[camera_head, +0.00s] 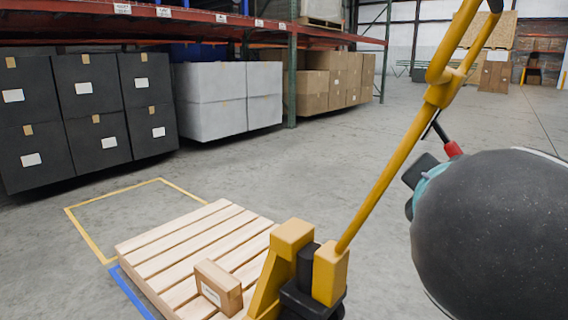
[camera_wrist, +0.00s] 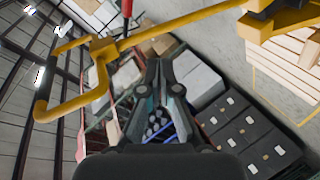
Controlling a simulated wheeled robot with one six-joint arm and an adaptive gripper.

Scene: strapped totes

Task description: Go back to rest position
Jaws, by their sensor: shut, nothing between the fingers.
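My gripper (camera_wrist: 160,66) is in the wrist view, its two fingers close together with no object seen between them. My dark arm fills the lower right of the head view and hides much of what lies behind it. The yellow pallet jack (camera_head: 330,275) stands at the wooden pallet (camera_head: 185,245), its long handle (camera_head: 390,160) rising to the upper right. In the wrist view, the yellow handle loop (camera_wrist: 100,75) is left of my gripper, with a gap between them in the picture. A small brown box (camera_head: 218,287) sits on the pallet's near part.
Dark totes (camera_head: 95,110), white totes (camera_head: 215,95) and brown boxes (camera_head: 340,78) line the rack (camera_head: 292,70) at the back left. A red-tipped lever (camera_head: 453,149) shows close to my arm. The grey floor (camera_head: 330,150) between the rack and the jack is clear.

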